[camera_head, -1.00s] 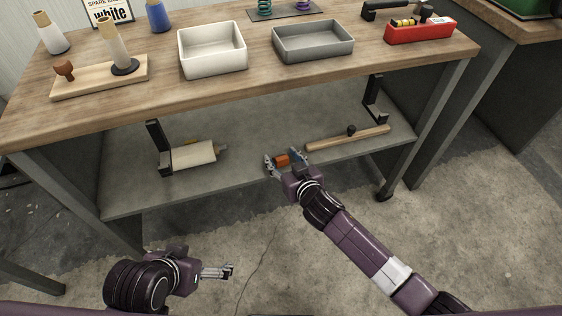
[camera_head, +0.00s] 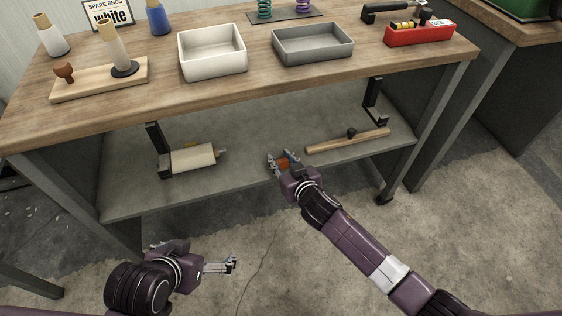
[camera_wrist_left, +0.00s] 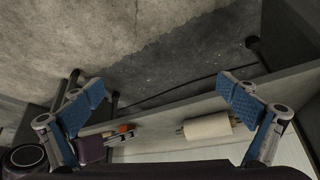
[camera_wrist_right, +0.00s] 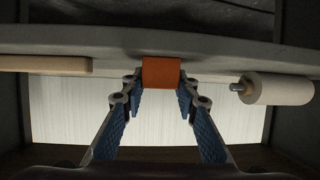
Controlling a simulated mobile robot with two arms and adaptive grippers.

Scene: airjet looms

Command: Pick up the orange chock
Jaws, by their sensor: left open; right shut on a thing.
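The orange chock (camera_head: 283,165) is at the front edge of the bench's lower shelf (camera_head: 240,178). It also shows in the right wrist view (camera_wrist_right: 161,72), between the fingertips. My right gripper (camera_head: 284,160) is shut on the chock, with one blue-padded finger on each side of it. I cannot tell whether the chock touches the shelf. My left gripper (camera_head: 233,265) is empty, over the floor in front of the bench. In the left wrist view its fingers (camera_wrist_left: 162,98) are wide apart.
On the lower shelf a cream roller (camera_head: 193,158) lies to the left and a wooden bar (camera_head: 348,139) to the right. A white tray (camera_head: 212,76) and a grey tray (camera_head: 313,56) stand on the benchtop (camera_head: 150,107) above. The bench leg (camera_head: 430,125) is at the right.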

